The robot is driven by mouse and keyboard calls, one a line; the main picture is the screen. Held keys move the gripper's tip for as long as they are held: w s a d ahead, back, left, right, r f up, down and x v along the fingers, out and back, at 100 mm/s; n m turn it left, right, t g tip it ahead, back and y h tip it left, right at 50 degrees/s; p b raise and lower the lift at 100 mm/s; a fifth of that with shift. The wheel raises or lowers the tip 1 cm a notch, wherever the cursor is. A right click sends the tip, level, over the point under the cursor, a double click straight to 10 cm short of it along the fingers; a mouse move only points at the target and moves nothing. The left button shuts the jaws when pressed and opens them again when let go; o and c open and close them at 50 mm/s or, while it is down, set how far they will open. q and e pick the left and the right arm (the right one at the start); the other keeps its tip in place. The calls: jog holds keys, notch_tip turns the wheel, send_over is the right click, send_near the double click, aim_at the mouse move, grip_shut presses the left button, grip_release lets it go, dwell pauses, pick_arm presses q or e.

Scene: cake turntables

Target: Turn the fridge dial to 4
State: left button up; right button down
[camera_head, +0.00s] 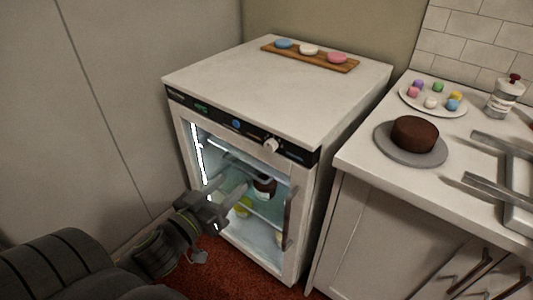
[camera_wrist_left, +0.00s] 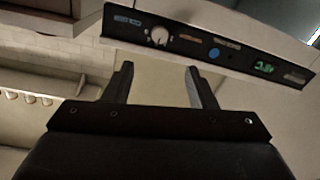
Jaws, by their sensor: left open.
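The white mini fridge (camera_head: 184,150) has a black control strip (camera_head: 205,110) along its upper front edge. A round white dial (camera_head: 271,146) with a pointer is on that strip, right of a blue button (camera_head: 235,124). The dial also shows in the left wrist view (camera_wrist_left: 158,37), beyond the fingers; its scale is too small to read. My left gripper (camera_head: 232,183) is open and empty in front of the fridge's glass door, below and left of the dial, apart from it. The fingers also show in the left wrist view (camera_wrist_left: 158,72).
A wooden board (camera_head: 310,57) with three pastel sweets lies on the fridge top. The counter at right holds a chocolate cake (camera_head: 414,134) on a grey turntable (camera_head: 385,143), a plate of sweets (camera_head: 432,103) and a jar (camera_head: 503,98). The fridge door has a vertical handle (camera_head: 289,220).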

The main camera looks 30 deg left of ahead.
aim_at(269, 149)
pick_arm(q)
jog(key=w+b, duration=0.1)
jog(key=w, duration=1.3)
jog(key=shift+w+d+b, duration=0.15)
jog(key=shift+w+b, duration=0.15)
jog(key=shift+w, duration=0.1)
jog(key=c, duration=0.8)
jog(key=shift+c, duration=0.8)
pick_arm(e)
jog(key=w+r, duration=0.1)
jog(key=w+a+r, duration=0.1)
jog(key=w, duration=0.1)
